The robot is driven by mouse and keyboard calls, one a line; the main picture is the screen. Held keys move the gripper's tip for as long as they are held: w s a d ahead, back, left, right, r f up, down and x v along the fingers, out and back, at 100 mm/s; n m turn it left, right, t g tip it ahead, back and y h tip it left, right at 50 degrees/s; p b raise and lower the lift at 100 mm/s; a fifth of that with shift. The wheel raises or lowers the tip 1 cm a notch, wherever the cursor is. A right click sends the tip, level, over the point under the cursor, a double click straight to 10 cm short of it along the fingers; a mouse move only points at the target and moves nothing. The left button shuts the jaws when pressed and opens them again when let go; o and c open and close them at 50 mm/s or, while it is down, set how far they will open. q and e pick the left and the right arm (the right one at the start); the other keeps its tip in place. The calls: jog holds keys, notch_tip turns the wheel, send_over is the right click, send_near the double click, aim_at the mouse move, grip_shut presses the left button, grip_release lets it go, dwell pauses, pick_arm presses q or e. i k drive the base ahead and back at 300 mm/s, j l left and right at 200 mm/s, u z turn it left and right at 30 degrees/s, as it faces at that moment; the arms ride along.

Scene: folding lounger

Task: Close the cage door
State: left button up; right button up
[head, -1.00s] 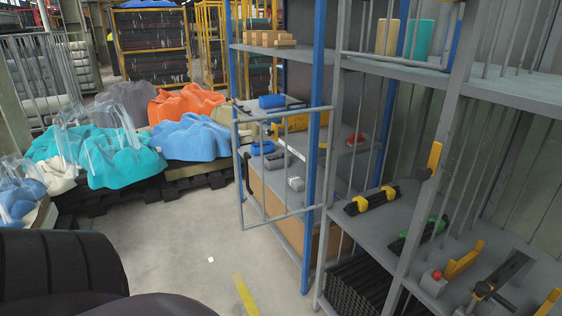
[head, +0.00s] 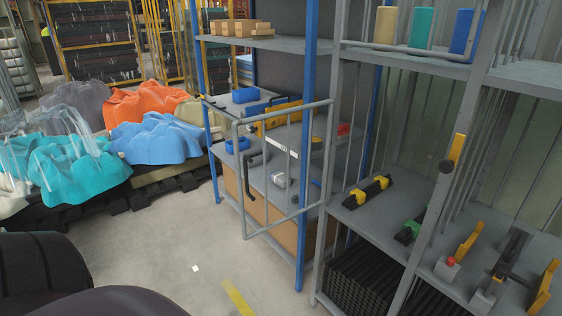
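The cage door (head: 237,188) is a grey tubular frame with a black handle (head: 251,182) and a small white label. It stands swung open, out in front of the blue-posted shelf. Its right side meets a grey post of the cage (head: 330,150). The cage has grey bars and shelves that hold tools, and its front opening is uncovered. Neither of my grippers shows in the head view. Dark rounded parts of my own body fill the lower left corner.
A blue-posted shelf (head: 308,130) with boxes and tools stands behind the door. Pallets with orange cloth (head: 155,98), blue cloth (head: 160,138) and teal cloth (head: 75,175) lie at the left. The concrete floor (head: 190,235) in front of the door is clear, with a yellow stripe (head: 238,297).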

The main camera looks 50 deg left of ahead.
aim_at(237, 124)
jog(key=k+j+z, duration=0.1)
jog(key=j, duration=0.3)
jog(key=k+j, duration=0.15)
jog(key=j, duration=0.3)
jog(key=k+j+z, duration=0.15)
jog(key=j, duration=0.25)
jog(key=k+j+z, duration=0.1)
jog(key=j, duration=0.7)
jog(key=k+j+z, duration=0.1)
jog(key=j, duration=0.35)
jog(key=j+z, duration=0.15)
jog(key=j, duration=0.7)
jog(key=i+j, duration=0.15)
jog(key=j, duration=0.25)
jog(key=i+j+z, duration=0.1)
jog(key=j, duration=0.35)
